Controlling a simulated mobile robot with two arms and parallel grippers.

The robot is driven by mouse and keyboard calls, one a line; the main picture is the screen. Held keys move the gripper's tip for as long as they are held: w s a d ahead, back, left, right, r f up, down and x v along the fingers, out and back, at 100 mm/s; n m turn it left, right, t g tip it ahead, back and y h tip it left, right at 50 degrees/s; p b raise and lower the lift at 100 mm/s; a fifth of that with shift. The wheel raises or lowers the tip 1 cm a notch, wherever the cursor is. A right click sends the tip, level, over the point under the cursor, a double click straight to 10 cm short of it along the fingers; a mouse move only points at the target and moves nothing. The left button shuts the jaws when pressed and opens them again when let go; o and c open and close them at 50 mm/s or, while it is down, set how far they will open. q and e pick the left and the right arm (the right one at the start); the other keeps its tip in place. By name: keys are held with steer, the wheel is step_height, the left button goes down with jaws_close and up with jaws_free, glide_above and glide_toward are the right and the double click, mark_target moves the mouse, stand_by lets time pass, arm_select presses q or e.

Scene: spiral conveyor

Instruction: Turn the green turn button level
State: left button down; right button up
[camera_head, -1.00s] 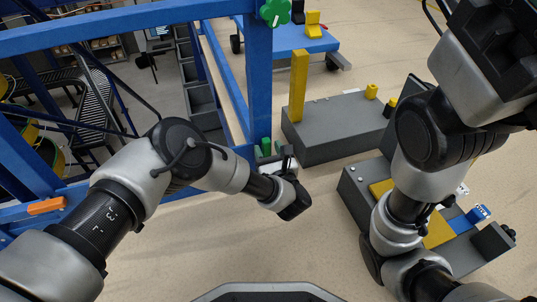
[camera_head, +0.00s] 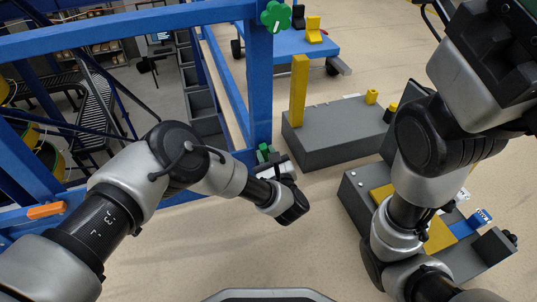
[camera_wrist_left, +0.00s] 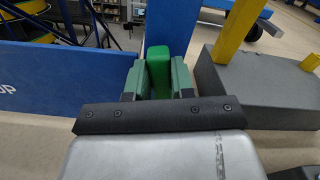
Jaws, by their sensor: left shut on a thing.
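The green turn button (camera_wrist_left: 160,72) is a bright green bar between the two darker green fingers of my left gripper (camera_wrist_left: 160,80) in the left wrist view. The fingers sit against its two sides, and its lower part is hidden. It is in front of a blue post. In the head view the left gripper (camera_head: 272,160) is at the foot of the blue post (camera_head: 260,90), where small green parts show and the button is hard to tell from the fingers. I cannot tell the button's exact angle. My right gripper does not show.
A green clover-shaped knob (camera_head: 276,16) is higher on the post. A grey block (camera_head: 335,130) with a yellow post (camera_head: 299,90) stands to the right. An orange handle (camera_head: 46,211) is on the blue frame at left. Open floor lies in front of the left gripper.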

arm_select(q)
steer(key=n, duration=0.3)
steer(key=shift+s+a+f, duration=0.1)
steer(key=shift+a, duration=0.15)
steer(key=c, duration=1)
jaws_free()
steer(key=shift+o, duration=0.2)
steer(key=shift+s+d, duration=0.1)
steer(key=shift+s, duration=0.15)
steer(key=p+v, duration=0.5)
steer(key=v, duration=0.5)
steer(key=shift+s, duration=0.15)
